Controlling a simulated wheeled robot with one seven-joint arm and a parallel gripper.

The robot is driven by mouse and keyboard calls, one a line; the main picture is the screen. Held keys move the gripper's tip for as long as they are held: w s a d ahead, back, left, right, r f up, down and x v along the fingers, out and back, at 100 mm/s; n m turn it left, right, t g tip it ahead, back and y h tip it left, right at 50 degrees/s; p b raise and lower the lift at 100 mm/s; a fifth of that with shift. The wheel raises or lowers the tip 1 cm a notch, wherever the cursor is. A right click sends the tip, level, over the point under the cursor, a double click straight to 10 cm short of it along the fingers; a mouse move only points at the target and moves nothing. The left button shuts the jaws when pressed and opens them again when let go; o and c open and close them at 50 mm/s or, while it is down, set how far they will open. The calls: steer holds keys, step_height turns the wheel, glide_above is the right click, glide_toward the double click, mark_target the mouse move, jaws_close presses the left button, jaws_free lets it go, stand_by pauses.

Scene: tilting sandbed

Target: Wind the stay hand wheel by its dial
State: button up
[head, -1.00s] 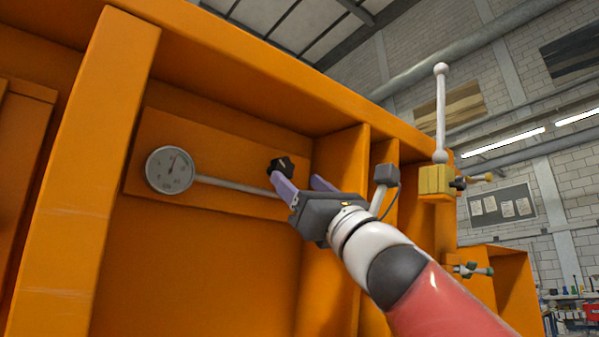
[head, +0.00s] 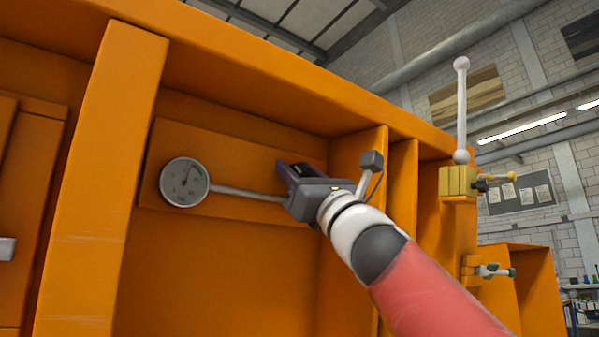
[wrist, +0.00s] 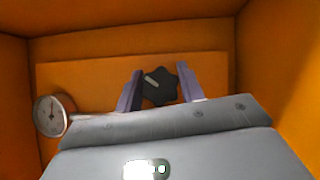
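My gripper (wrist: 160,88) is open, with one lilac finger on each side of the wheel. A small gap seems to show at the right finger; contact cannot be told. In the head view my gripper (head: 292,170) faces the plate.
The orange frame's post (head: 100,180), top beam and ribs box in the recess around my gripper. A yellow block (head: 458,182) with an upright white ball-ended lever stands to the right. A small clamp (head: 490,270) sits below it.

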steer(key=shift+c, duration=1.3)
steer(key=shift+n+g+y, duration=0.3)
steer(key=shift+n, duration=0.2)
steer(key=n+g+y, duration=0.1)
steer(key=n+g, duration=0.1)
steer(key=n, duration=0.1)
steer(key=n+g+y+p, duration=0.1)
steer(key=n+g, duration=0.1)
steer(key=n, duration=0.1)
steer(key=n+g+y+p, duration=0.1)
steer(key=n+g, duration=0.2)
steer(key=n, duration=0.1)
steer(key=shift+r+y, duration=0.15)
steer(key=shift+y, duration=0.15)
steer(key=n+g+p, duration=0.1)
steer(key=n+g, duration=0.1)
steer(key=n, duration=0.1)
steer(key=n+g+p, duration=0.1)
steer(key=n+g, duration=0.1)
steer(key=n, duration=0.1)
steer(key=shift+a+f, duration=0.1)
steer(key=shift+f, duration=0.1)
steer(key=shift+n+h, duration=0.3)
steer(key=shift+h, duration=0.1)
steer(key=o, duration=1)
steer(key=shift+c, duration=0.2)
